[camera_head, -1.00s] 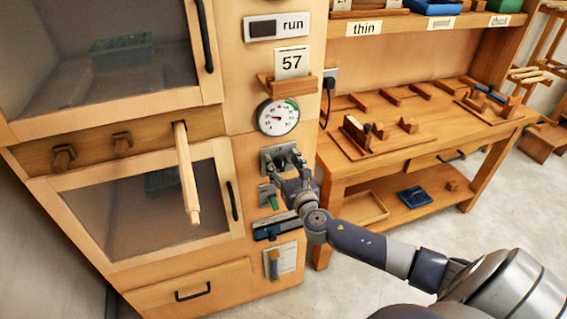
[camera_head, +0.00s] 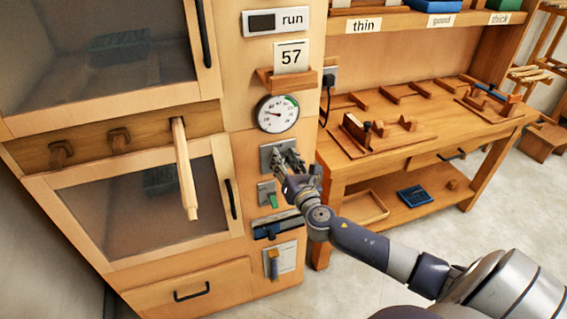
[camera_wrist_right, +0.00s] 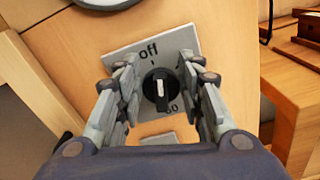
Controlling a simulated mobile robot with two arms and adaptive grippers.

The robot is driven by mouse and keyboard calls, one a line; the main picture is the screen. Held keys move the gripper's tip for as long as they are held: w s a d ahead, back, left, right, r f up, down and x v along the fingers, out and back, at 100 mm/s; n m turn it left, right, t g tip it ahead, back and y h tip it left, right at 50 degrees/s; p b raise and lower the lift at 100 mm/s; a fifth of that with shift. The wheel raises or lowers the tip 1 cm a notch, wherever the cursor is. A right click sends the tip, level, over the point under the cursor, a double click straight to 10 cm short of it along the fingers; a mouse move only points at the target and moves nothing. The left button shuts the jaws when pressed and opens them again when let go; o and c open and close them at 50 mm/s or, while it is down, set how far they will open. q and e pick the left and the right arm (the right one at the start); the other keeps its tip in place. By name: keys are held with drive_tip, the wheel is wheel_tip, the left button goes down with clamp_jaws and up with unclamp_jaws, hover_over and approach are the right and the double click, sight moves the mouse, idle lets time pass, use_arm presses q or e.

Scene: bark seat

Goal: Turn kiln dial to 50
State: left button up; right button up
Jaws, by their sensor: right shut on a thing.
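The kiln dial (camera_wrist_right: 161,88) is a round black knob with a white pointer line, on a grey plate (camera_wrist_right: 190,40) marked "off" at the top and "50" at the lower right, partly hidden. The pointer stands nearly upright in the right wrist view, on the "off" side. My right gripper (camera_wrist_right: 160,86) has a finger on each side of the knob and is shut on it. In the head view the right gripper (camera_head: 287,160) covers much of the plate (camera_head: 267,153), and the knob is hidden there. My left gripper is not in view.
A wooden peg (camera_head: 186,170) sticks out at left. A workbench (camera_head: 400,130) stands right.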

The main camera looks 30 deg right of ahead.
drive_tip(key=m, duration=0.2)
drive_tip(key=m+b, duration=0.1)
drive_tip(key=m, duration=0.1)
drive_tip(key=m+b, duration=0.1)
drive_tip(key=shift+s+d+f+m, duration=0.1)
drive_tip(key=shift+d+f+m, duration=0.2)
drive_tip(key=shift+d+m, duration=0.1)
drive_tip(key=m, duration=0.1)
drive_tip(key=m+b, duration=0.1)
drive_tip(key=m, duration=0.2)
drive_tip(key=shift+d+f, duration=0.25)
drive_tip(key=shift+f, duration=0.05)
drive_tip(key=m, duration=0.5)
drive_tip(key=shift+f+m+b, duration=0.35)
drive_tip(key=shift+f+m, duration=0.25)
drive_tip(key=shift+m, duration=1.1)
drive_tip(key=shift+f+m, duration=0.15)
drive_tip(key=shift+m, duration=1.15)
drive_tip(key=o, duration=1)
drive_tip(key=shift+o, duration=0.2)
drive_tip(key=shift+s+a, duration=0.1)
